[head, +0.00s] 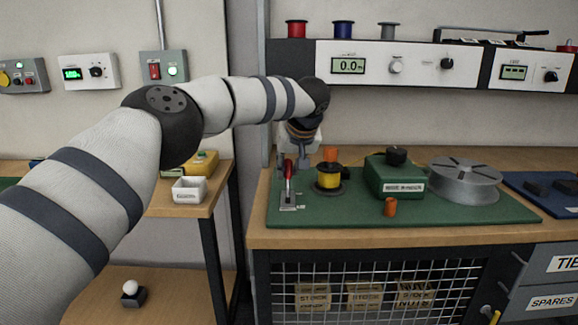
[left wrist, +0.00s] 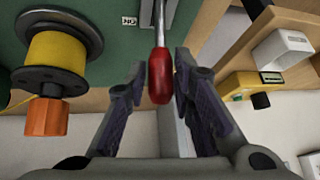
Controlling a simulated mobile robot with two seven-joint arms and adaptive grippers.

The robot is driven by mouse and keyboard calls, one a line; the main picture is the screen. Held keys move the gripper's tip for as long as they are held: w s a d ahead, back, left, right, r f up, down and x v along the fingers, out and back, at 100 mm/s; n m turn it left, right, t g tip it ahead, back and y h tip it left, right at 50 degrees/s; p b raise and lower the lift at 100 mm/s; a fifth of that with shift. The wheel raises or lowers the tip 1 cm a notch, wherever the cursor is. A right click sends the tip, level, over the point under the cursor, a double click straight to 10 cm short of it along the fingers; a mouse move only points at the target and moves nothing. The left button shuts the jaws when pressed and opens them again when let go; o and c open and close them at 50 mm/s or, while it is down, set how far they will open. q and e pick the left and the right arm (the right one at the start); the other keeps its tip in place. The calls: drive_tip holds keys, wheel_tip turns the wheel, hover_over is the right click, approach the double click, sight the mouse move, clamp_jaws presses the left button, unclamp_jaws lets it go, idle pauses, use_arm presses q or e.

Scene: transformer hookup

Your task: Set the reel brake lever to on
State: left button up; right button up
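The reel brake lever has a red handle (head: 288,169) on a metal shaft. It stands nearly upright from a small metal plate (head: 289,201) at the left of the green mat. In the left wrist view the red handle (left wrist: 160,77) lies between the fingers of my left gripper (left wrist: 162,72), with narrow gaps showing on both sides. The gripper is open around the handle. In the head view its fingers are mostly hidden. A small label (left wrist: 129,21), seen upside down and seeming to read ON, is beside the shaft. My right gripper is in neither view.
Right of the lever are a yellow wire spool (head: 329,177) with an orange knob (head: 330,154), a green winder box (head: 394,176), an orange cylinder (head: 390,207) and a grey reel (head: 465,181). A white bin (head: 189,190) and a yellow box (head: 203,163) are on the left bench.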

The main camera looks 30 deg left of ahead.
use_arm(q)
drive_tip(key=shift+o, duration=0.6)
drive_tip(key=shift+r, duration=0.1)
drive_tip(key=v, duration=1.1)
drive_tip(key=shift+s+d+r, duration=0.2)
drive_tip(key=shift+r, duration=0.1)
